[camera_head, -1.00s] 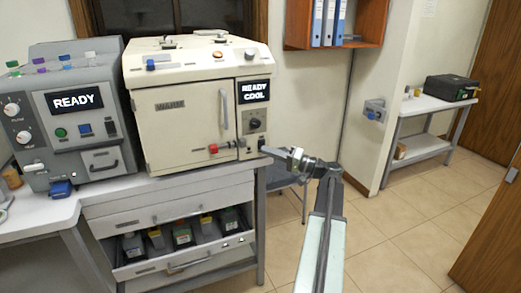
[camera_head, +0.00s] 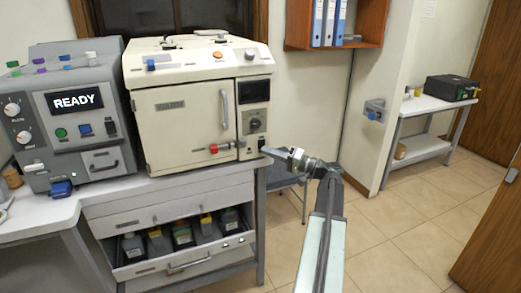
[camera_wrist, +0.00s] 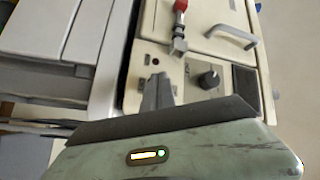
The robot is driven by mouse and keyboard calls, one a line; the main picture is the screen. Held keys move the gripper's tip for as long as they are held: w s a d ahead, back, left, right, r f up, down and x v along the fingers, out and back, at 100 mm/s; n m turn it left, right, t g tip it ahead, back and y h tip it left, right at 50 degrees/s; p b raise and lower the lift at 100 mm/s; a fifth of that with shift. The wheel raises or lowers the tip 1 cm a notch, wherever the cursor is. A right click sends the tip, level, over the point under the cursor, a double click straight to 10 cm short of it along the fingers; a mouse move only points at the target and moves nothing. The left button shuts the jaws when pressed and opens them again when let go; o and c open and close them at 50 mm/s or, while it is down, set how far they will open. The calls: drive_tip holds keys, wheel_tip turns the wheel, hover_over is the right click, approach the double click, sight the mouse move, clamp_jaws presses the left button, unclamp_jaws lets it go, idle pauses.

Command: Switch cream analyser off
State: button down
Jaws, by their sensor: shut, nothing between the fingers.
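The cream analyser (camera_head: 180,115) is a cream-coloured box on the counter, with a door, a red-tipped lever (camera_head: 214,149) and a dark knob (camera_head: 255,125). Its display (camera_head: 254,91) is dark. In the wrist view the analyser's front panel (camera_wrist: 190,65), the knob (camera_wrist: 209,79) and the dark display (camera_wrist: 244,82) show turned sideways. My gripper (camera_head: 268,152) is shut and empty at the lower right corner of the analyser's front. In the wrist view my gripper (camera_wrist: 158,82) covers part of the panel below the knob, so any switch there is hidden. I cannot tell whether the fingertips touch it.
A grey machine (camera_head: 75,110) reading READY stands to the left. Below is an open drawer (camera_head: 185,262) with several bottles. A blue-grey chair (camera_head: 283,178) is behind my arm. A black case (camera_head: 452,88) sits on a side table at right. Floor at right is clear.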

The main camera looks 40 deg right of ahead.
drive_tip(key=shift+s+a, duration=0.15)
drive_tip(key=shift+s, duration=0.15)
drive_tip(key=s, duration=0.1)
drive_tip(key=s+a, duration=0.1)
drive_tip(key=s, duration=0.2)
drive_tip(key=shift+s+a+r+p, duration=0.3)
drive_tip(key=shift+a+r, duration=0.05)
drive_tip(key=shift+a, duration=0.05)
drive_tip(key=shift+a, duration=0.1)
